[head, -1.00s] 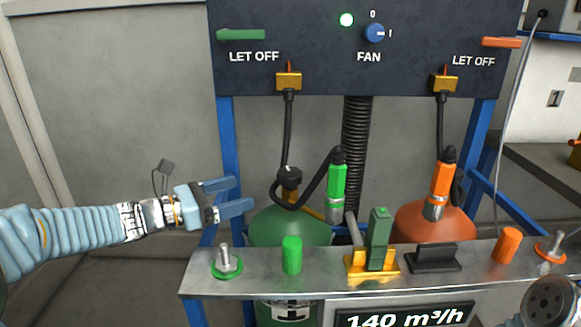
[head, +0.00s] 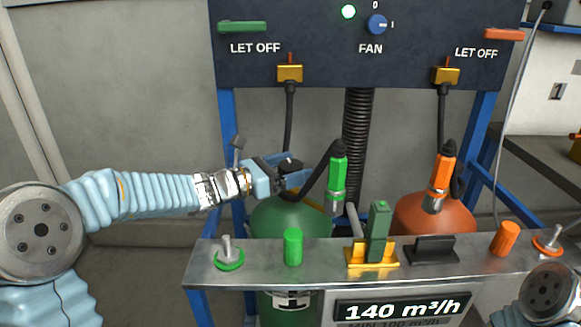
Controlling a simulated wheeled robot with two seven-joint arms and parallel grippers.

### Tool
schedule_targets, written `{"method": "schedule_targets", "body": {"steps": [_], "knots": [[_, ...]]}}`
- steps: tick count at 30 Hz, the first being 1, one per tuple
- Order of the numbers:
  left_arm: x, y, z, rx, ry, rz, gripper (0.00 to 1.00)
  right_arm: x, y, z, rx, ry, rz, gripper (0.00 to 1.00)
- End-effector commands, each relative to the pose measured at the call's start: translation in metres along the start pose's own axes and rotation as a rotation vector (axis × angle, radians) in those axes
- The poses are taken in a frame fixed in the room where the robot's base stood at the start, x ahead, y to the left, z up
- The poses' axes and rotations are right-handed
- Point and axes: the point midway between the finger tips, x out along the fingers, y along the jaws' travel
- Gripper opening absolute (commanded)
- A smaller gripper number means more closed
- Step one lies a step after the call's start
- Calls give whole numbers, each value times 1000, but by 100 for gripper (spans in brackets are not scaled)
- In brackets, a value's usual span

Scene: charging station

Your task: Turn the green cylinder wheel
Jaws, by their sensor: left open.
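The green gas cylinder (head: 290,215) stands behind the metal shelf, with its dark valve wheel (head: 291,164) on top. My left gripper (head: 297,177) reaches in from the left at the height of the wheel. Its fingers are open and lie at the wheel, hiding part of it and the valve neck. I cannot tell whether the fingers touch the wheel. My right gripper is out of view; only part of my right arm shows at the lower right corner.
A black hose with a green nozzle (head: 337,175) hangs just right of the left gripper. The shelf (head: 330,272) below carries a green cap (head: 293,246), a green-and-yellow lever (head: 378,235) and a green-ringed post (head: 228,255). An orange cylinder (head: 410,214) stands to the right.

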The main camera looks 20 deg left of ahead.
Motion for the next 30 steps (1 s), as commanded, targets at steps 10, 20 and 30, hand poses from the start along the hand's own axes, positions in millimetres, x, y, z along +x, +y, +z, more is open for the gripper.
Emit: {"method": "schedule_targets", "body": {"steps": [10,20,30], "knots": [[0,0,0,0,0,0,58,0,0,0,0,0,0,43],[0,2,6,0,-2,-70,36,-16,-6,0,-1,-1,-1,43],[0,0,0,-1,-1,-266,36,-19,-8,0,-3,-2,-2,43]]}}
